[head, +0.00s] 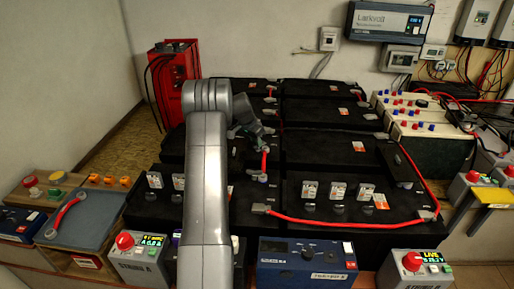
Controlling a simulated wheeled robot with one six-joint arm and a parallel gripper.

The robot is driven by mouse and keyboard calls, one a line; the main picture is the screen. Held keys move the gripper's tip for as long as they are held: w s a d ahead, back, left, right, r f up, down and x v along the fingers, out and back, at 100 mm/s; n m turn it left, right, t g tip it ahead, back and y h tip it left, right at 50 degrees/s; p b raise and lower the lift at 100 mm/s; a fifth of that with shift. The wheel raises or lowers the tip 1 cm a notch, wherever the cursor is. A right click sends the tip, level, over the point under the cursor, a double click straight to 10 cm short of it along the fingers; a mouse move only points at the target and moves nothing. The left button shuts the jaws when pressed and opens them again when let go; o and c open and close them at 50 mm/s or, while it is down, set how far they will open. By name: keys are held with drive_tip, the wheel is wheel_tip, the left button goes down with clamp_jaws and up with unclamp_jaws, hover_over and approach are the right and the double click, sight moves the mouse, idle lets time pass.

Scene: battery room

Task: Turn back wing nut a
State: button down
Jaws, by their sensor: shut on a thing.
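My gripper (262,142) is at the middle of the black battery bank (310,155). It is shut at the upper end of a short red link (264,162). What lies between the fingers is very small here; I take it to be wing nut a, but no label shows. The lower end of the red link lies on a terminal of the nearer battery row, below my gripper. My arm hides part of the batteries on the left.
A long red cable (330,221) runs along the right batteries. Control boxes stand along the front, including a blue meter box (305,262) and a red-knobbed box (414,267). A blue-grey tray (85,217) at left holds another red link. A red unit (173,80) stands behind.

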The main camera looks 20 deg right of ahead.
drive_tip(key=m, duration=0.1)
drive_tip(key=m+g, duration=0.1)
drive_tip(key=m, duration=0.2)
drive_tip(key=shift+w+m+g+b, duration=0.25)
drive_tip(key=shift+m+g+b, duration=0.05)
drive_tip(key=shift+g, duration=0.1)
drive_tip(key=shift+w+m+g+p, duration=0.1)
drive_tip(key=shift+m+g+p, duration=0.4)
drive_tip(key=shift+m, duration=0.8)
drive_tip(key=shift+w+m+g+p, duration=0.1)
drive_tip(key=shift+m+g+p, duration=0.35)
drive_tip(key=shift+m, duration=0.85)
drive_tip(key=c, duration=1.5)
unclamp_jaws()
drive_tip(key=p+v, duration=0.1)
drive_tip(key=v, duration=1.3)
drive_tip(key=shift+d, duration=0.1)
